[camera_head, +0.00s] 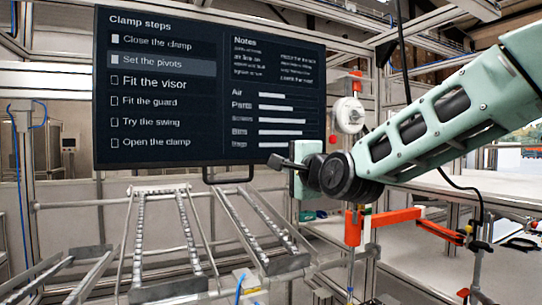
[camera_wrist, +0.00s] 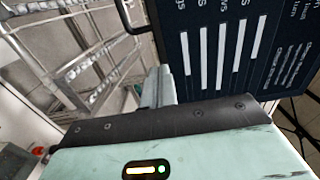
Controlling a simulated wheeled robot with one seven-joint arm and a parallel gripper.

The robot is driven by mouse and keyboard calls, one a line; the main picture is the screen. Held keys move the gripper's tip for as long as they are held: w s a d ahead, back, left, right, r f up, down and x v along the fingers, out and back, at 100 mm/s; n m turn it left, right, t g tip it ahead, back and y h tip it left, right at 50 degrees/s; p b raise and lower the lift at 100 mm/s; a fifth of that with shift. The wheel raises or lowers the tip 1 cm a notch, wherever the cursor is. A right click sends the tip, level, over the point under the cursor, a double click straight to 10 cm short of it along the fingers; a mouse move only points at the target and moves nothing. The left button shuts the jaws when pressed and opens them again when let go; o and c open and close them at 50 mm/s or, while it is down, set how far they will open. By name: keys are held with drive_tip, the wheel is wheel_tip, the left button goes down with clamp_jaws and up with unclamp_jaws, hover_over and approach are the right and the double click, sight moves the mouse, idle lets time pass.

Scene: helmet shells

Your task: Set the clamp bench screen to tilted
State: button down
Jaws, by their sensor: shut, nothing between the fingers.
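The clamp bench screen (camera_head: 210,90) is a dark panel with a "Clamp steps" list and bar charts. It looks roughly upright; its exact tilt is hard to tell. A dark handle (camera_head: 228,178) hangs under its lower edge. My gripper (camera_head: 275,161) is shut and empty, in front of the screen's lower right corner and to the right of the handle. In the wrist view my gripper (camera_wrist: 160,88) points toward the screen (camera_wrist: 235,45), and part of the handle (camera_wrist: 127,18) shows at the top. I cannot tell whether the fingers touch the screen.
Metal roller racks (camera_head: 185,240) stand below the screen. An orange clamp (camera_head: 385,222) is on the right, below my arm. A white round device (camera_head: 348,115) hangs right of the screen. Frame posts surround the bench. The space left of my gripper under the screen looks open.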

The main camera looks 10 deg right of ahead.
sight(262, 162)
drive_tip(key=p+x, duration=0.4)
drive_tip(key=x, duration=0.2)
drive_tip(key=shift+w+a+r, duration=0.1)
drive_tip(key=shift+w+r, duration=0.1)
drive_tip(key=shift+w, duration=0.05)
drive_tip(key=shift+w+a+f+p, duration=0.2)
drive_tip(key=shift+w+p, duration=0.1)
drive_tip(key=shift+w, duration=0.3)
drive_tip(key=w+t+b, duration=0.1)
drive_tip(key=w+b, duration=0.1)
drive_tip(key=b, duration=0.3)
drive_tip(key=w+a+t+y+b, duration=0.1)
drive_tip(key=b, duration=0.4)
drive_tip(key=w+t+b, duration=0.2)
drive_tip(key=b, duration=0.3)
drive_tip(key=shift+w+a+f, duration=0.1)
drive_tip(key=shift+w+a, duration=0.2)
drive_tip(key=shift+a, duration=0.1)
